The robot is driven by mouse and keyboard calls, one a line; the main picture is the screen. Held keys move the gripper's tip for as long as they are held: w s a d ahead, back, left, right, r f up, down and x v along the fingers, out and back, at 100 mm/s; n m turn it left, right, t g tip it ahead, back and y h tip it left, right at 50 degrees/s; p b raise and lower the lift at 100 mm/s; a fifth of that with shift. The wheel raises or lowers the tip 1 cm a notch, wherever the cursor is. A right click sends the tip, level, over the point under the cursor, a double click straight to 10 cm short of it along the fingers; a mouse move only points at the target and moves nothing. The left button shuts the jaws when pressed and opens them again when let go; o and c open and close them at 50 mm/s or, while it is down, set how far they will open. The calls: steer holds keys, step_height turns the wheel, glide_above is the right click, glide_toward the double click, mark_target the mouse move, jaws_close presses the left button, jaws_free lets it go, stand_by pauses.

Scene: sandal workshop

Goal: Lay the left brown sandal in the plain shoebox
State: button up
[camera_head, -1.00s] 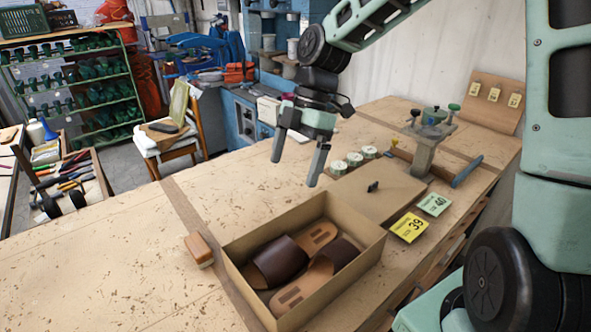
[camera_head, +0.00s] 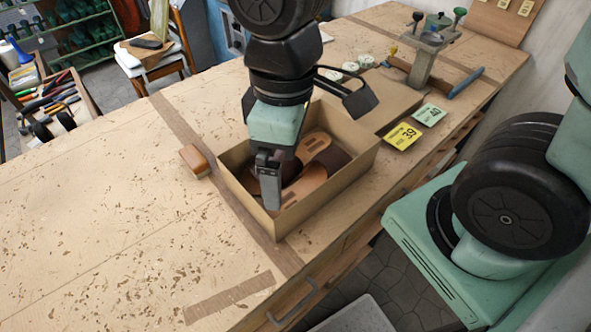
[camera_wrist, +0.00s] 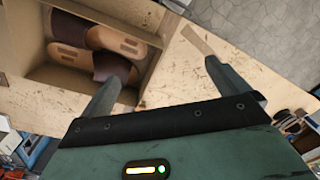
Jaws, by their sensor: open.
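The open cardboard shoebox (camera_head: 330,197) stands on the workbench, with two brown sandals lying head to tail inside. One sandal's tan sole (camera_head: 305,187) is nearer the front wall; the other's (camera_head: 314,143) is farther back, its dark strap partly hidden by my gripper. Both show in the wrist view, as a nearer sandal (camera_wrist: 68,55) and a farther one (camera_wrist: 117,43). I cannot tell which is the left one. My gripper (camera_head: 270,192) points down at the box's left end. In the wrist view its fingers (camera_wrist: 162,75) are apart, with nothing gripped between them.
A brown block (camera_head: 195,160) lies left of the box. A yellow card marked 39 (camera_head: 402,136) and a green card (camera_head: 429,114) lie right of it. A metal stand (camera_head: 425,65) is farther back. The bench's left side is mostly bare.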

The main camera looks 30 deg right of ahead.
steer(key=shift+s+m+t, duration=0.3)
steer(key=shift+s+m, duration=0.6)
steer(key=shift+s, duration=0.75)
step_height(320, 180, down, 6)
steer(key=b, duration=0.6)
